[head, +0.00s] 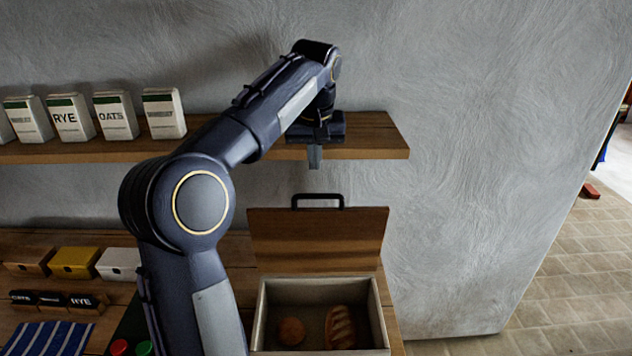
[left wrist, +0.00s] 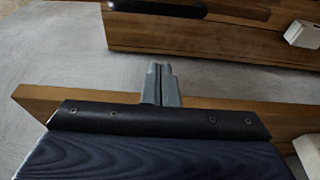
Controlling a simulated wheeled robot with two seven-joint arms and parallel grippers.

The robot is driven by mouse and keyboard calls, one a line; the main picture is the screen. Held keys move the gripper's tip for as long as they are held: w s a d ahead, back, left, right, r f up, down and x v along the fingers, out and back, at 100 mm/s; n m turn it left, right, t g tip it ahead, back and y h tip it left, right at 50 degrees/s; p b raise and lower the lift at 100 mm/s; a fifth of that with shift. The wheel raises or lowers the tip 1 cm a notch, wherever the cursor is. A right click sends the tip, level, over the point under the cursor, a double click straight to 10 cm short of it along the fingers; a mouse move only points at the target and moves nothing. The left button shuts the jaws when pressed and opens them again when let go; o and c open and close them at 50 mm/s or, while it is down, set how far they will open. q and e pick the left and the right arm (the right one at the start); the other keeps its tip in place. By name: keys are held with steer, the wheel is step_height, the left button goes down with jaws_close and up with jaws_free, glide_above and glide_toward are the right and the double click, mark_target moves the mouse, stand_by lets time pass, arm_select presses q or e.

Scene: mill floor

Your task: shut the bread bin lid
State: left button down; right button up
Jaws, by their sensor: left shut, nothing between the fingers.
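The bread bin (head: 260,318) stands on the counter in the head view, its box open at the top. A round roll (head: 291,331) and a scored loaf (head: 340,327) lie inside. Its wooden lid (head: 318,240) stands raised at the back, with a black handle (head: 318,200) on its upper edge. My left gripper (head: 315,158) is shut and empty, above the handle and apart from it, in front of the shelf. Its closed fingertips (left wrist: 160,72) show in the left wrist view, where a dark bar at the top edge looks like the handle (left wrist: 155,7). My right gripper is not visible.
A wall shelf (head: 375,140) runs behind my left gripper, with several labelled bags (head: 116,116) at left. Small boxes (head: 75,262), dark labelled items and a striped cloth (head: 45,338) lie on the counter left of my arm. The wall right of the bin is bare.

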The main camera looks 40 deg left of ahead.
arm_select(q)
steer(key=f, duration=0.1)
steer(key=s+d+f, duration=0.1)
steer(key=f, duration=0.1)
steer(key=s+f+p, duration=0.1)
steer(key=shift+d+f, duration=0.2)
steer(key=shift+d, duration=0.2)
